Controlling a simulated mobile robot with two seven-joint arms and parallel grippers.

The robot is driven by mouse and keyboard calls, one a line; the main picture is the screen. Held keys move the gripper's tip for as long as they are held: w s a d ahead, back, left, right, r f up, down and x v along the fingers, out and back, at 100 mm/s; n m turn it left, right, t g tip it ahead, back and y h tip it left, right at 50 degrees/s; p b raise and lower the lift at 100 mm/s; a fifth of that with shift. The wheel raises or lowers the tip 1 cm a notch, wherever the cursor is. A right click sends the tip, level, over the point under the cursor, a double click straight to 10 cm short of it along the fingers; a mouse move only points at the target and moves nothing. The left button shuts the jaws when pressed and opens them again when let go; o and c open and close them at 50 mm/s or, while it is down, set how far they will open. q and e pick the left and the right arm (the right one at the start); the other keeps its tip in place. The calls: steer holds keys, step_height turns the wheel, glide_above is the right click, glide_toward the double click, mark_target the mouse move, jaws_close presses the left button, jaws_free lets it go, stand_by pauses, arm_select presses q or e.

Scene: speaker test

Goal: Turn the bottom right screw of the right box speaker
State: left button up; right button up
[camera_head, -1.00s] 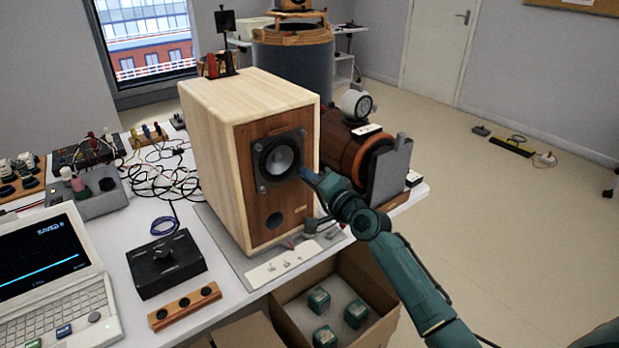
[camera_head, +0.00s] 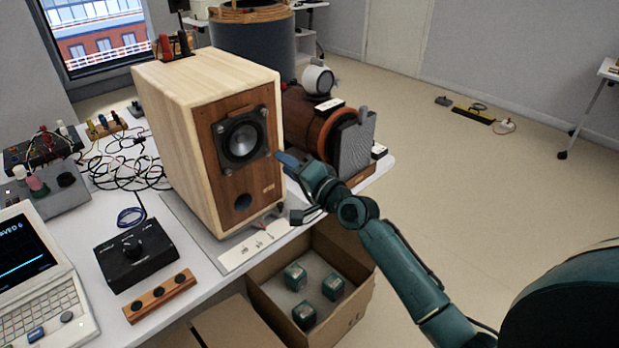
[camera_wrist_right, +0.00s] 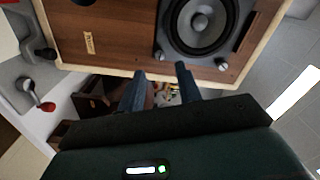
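The box speaker (camera_head: 205,165) has a pale wood cabinet, a brown front and a driver (camera_head: 243,138) in a square dark plate. The wrist view shows the front turned on its side, with the driver (camera_wrist_right: 200,20) at upper right and a gold badge (camera_wrist_right: 89,43) at left. The plate's bottom right screw (camera_wrist_right: 158,55) shows there as a small round head. My right gripper (camera_head: 281,157) is at the front's right side, close to that screw. Its two blue fingers (camera_wrist_right: 160,72) are apart with nothing between them, just below the screw in the picture. My left gripper is not in view.
An open cardboard box (camera_head: 347,318) with green blocks stands below the table edge. A dark knob box (camera_head: 148,255), laptop (camera_head: 42,290) and tangled cables (camera_head: 120,170) lie left. A brown cylindrical device (camera_head: 305,125) stands behind the speaker.

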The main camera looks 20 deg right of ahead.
steer(key=v, duration=0.8)
steer(key=shift+s, duration=0.1)
